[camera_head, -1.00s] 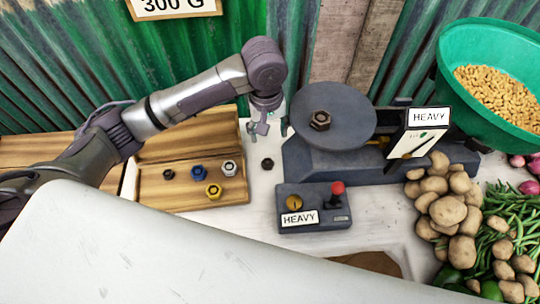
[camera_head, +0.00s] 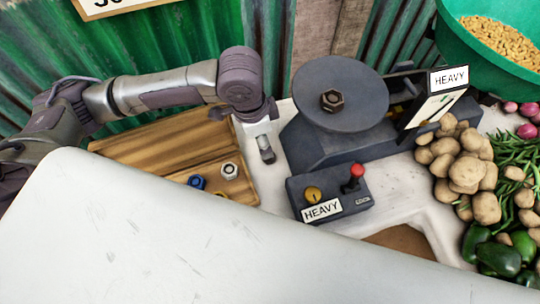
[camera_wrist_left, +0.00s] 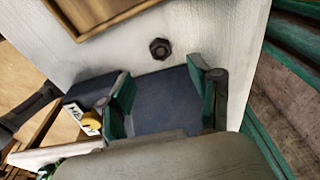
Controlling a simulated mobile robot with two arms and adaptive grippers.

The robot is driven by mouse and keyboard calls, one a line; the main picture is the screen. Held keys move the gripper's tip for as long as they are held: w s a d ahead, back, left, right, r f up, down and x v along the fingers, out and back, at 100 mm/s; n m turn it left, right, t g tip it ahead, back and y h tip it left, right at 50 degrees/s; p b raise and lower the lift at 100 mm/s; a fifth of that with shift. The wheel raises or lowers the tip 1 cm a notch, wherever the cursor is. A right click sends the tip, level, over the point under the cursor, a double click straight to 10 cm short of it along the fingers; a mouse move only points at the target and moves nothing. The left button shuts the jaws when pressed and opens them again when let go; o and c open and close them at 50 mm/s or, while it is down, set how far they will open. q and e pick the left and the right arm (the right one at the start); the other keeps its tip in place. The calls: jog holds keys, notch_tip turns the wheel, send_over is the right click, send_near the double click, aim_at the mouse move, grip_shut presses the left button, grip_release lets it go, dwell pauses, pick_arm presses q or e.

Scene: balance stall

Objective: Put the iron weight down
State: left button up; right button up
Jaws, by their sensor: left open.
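A dark iron hex weight (camera_wrist_left: 160,48) lies on the white tabletop in the left wrist view, clear of the fingers. In the head view its place is hidden by my left gripper. Another dark hex weight (camera_head: 332,100) sits on the round pan of the scale (camera_head: 358,75). My left gripper (camera_head: 266,152) is low over the table, between the wooden case and the scale. In the left wrist view the left gripper (camera_wrist_left: 165,98) is open and empty, with a dark blue-grey surface showing beyond its fingers. My right gripper is not in view.
A wooden case (camera_head: 150,150) at left holds a blue weight (camera_head: 197,182) and a silver weight (camera_head: 229,170). A control box (camera_head: 330,193) with a red-topped lever stands in front of the scale. Potatoes (camera_head: 465,172), green beans and a green tub (camera_head: 452,22) crowd the right.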

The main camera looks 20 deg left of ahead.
pick_arm(q)
jog(key=shift+f, duration=0.9)
jog(key=shift+w+f, duration=0.1)
jog(key=shift+f, duration=0.3)
jog(key=shift+d+f, duration=0.15)
jog(key=shift+f, duration=0.35)
jog(key=f, duration=0.3)
jog(key=shift+w+d+f+b, duration=0.15)
jog(key=shift+d+f+b, duration=0.1)
jog(key=shift+f+b, duration=0.1)
jog(key=shift+w+f, duration=0.1)
jog(key=shift+f, duration=0.3)
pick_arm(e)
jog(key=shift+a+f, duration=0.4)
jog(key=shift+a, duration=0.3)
pick_arm(q)
jog(key=shift+c, duration=1)
grip_shut()
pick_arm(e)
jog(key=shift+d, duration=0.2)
